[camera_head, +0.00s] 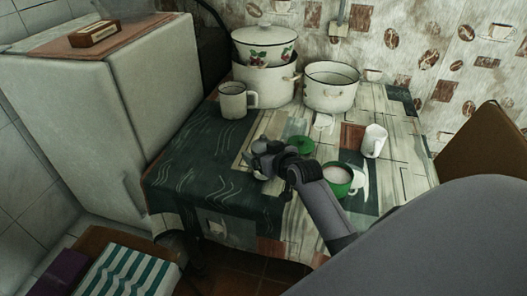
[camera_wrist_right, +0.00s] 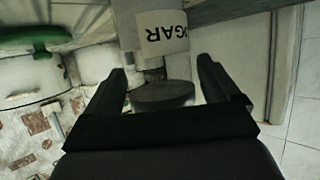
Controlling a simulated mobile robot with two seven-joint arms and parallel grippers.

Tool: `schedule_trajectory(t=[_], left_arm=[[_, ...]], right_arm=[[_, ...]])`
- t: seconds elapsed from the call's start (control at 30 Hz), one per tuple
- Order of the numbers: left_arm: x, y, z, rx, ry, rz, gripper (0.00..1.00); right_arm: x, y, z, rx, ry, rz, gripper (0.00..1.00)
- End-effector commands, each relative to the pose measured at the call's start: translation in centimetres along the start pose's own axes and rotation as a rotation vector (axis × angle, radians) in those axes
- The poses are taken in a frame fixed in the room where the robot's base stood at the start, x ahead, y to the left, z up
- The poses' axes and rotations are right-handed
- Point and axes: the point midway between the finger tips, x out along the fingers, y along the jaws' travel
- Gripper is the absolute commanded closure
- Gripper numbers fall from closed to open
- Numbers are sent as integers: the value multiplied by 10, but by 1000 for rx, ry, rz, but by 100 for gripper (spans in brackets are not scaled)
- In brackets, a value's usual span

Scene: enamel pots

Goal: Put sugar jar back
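The sugar jar (camera_wrist_right: 163,38) shows in the right wrist view, its pale label reading "GAR" upside down. A round dark grey top (camera_wrist_right: 162,92) lies at the near end of it. My right gripper (camera_wrist_right: 163,75) has one finger on each side of the jar; whether they touch it is hard to tell. In the head view the right gripper (camera_head: 268,162) is above the middle of the table, left of the green lid. The jar is mostly hidden there by the gripper. My left gripper is not in view.
On the table (camera_head: 190,165) stand a large lidded pot (camera_head: 262,85), an open pot (camera_head: 330,90), a grey-white mug (camera_head: 235,101), a green-rimmed cup (camera_head: 340,180) and a white cup (camera_head: 375,142). A green lid (camera_head: 301,145) lies near the gripper. The fridge (camera_head: 90,120) is left; the table's front left is clear.

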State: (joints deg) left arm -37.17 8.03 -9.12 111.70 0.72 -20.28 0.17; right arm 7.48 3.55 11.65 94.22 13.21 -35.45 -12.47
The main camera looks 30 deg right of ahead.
Motion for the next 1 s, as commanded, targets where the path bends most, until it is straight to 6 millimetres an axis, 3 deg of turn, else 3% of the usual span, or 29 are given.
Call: schedule_trajectory(t=[0.47,1.0], left_arm=[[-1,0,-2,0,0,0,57],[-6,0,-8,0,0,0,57]], right_arm=[[-10,0,-2,-1,-1,0,0],[-94,0,-2,-1,-1,0,0]])
